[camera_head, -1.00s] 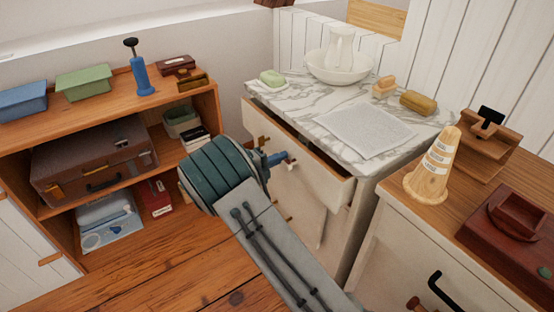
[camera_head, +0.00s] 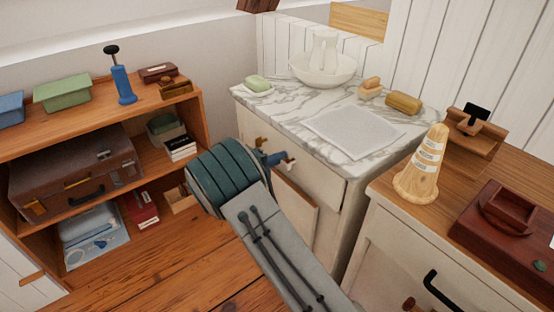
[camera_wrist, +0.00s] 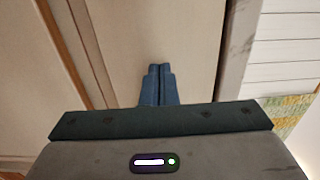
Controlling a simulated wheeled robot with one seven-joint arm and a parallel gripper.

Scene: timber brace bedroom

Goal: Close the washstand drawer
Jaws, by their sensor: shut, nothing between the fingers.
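The washstand (camera_head: 335,215) is a cream cabinet with a grey-veined marble top. Its upper drawer front (camera_head: 318,174) sits close under the marble edge, with no open drawer interior showing in the head view. My gripper (camera_head: 284,157) is at this drawer front, its blue fingers shut and empty. My wrist hides part of the front and the lower left of the washstand. In the wrist view the shut fingers (camera_wrist: 158,84) point at a cream panel (camera_wrist: 180,35); I cannot tell whether they touch it.
A lower washstand panel (camera_head: 296,208) stands slightly proud. On the marble are a bowl with a jug (camera_head: 324,68), soaps and a cloth (camera_head: 352,132). An open shelf unit (camera_head: 150,178) stands left. A cabinet (camera_head: 400,245) with a lighthouse model (camera_head: 423,165) stands right.

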